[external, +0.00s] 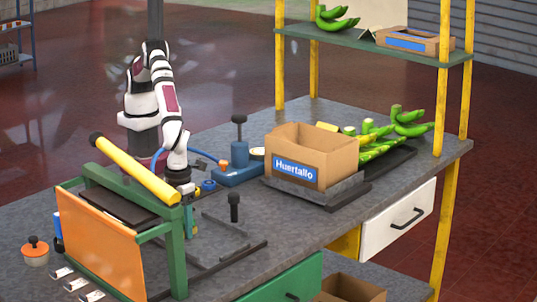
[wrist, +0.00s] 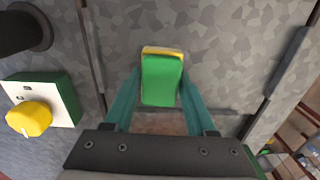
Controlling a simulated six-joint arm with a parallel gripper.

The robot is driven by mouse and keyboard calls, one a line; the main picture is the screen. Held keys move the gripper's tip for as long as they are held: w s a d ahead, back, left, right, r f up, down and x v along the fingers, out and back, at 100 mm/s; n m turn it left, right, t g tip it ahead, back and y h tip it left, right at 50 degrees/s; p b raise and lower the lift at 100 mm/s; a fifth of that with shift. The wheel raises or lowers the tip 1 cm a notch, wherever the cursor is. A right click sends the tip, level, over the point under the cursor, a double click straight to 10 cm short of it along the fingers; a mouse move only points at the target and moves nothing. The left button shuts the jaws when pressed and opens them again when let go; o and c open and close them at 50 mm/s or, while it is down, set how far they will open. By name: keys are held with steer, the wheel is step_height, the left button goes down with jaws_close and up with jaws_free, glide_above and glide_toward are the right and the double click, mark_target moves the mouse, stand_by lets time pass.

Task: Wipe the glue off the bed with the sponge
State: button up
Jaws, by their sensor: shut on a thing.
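The sponge (wrist: 161,80) is green with a yellow layer showing along its far edge. My gripper (wrist: 160,95) is shut on it, with a teal finger at each side. A brownish patch (wrist: 165,122) shows between the fingers, behind the sponge; I cannot tell whether it is glue. The grey bed area (wrist: 225,60) lies below, between dark rails. In the external view a dark rail frame (external: 228,243) lies on the bench, and my gripper (external: 190,212) is beside it, partly hidden by a green stand. I cannot tell whether the sponge touches the surface.
The green stand (external: 175,250) with an orange panel (external: 105,245) and yellow roller (external: 135,168) is close to my arm. A black upright handle (external: 234,205) rises from the rail frame. A cardboard box (external: 300,155) stands behind. A white box with a yellow knob (wrist: 30,118) is at left.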

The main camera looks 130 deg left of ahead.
steer(key=shift+d, duration=0.85)
steer(key=shift+a, duration=3.85)
step_height(320, 180, up, 8)
steer(key=shift+d+r, duration=0.1)
